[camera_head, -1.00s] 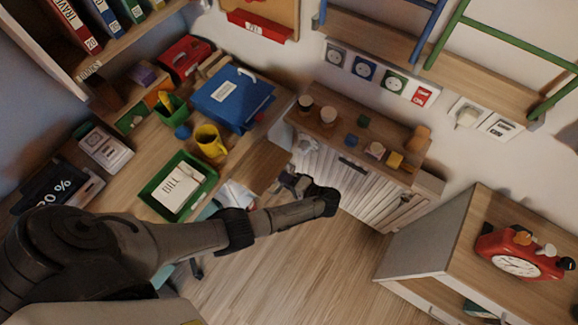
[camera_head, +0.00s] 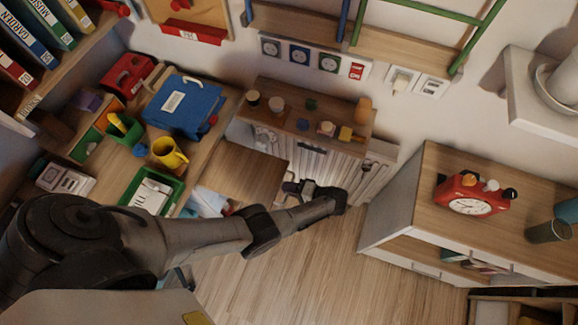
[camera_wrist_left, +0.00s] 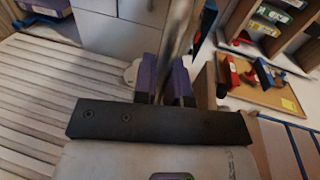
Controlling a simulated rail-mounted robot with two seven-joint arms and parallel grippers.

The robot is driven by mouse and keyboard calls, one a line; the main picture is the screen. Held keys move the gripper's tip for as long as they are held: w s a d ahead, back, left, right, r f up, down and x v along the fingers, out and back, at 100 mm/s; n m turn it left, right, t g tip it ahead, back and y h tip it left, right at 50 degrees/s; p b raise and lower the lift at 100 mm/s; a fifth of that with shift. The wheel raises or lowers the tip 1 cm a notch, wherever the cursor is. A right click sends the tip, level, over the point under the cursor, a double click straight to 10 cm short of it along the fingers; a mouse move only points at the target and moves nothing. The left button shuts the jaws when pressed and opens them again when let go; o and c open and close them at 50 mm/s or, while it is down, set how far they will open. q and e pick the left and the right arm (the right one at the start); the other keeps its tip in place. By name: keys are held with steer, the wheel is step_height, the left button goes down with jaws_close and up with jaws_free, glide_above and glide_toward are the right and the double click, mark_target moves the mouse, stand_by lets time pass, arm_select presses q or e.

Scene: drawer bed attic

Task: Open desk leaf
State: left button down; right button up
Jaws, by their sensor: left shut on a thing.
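The desk leaf (camera_head: 240,172) shows as a flat wooden panel between the desk and the slatted radiator cover, hiding part of the cover's left side. My left gripper (camera_head: 291,188) is at the leaf's outer corner. In the left wrist view the purple fingers of the left gripper (camera_wrist_left: 166,78) are closed around a thin, pale upright edge (camera_wrist_left: 178,35), which looks like the leaf seen edge-on. How far the leaf is raised is hard to tell. My right gripper is not in view.
A cabinet (camera_head: 430,195) with a red clock stands right. The floor (camera_head: 290,270) is clear.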

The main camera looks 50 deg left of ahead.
arm_select(q)
steer(key=c, duration=1.2)
jaws_free()
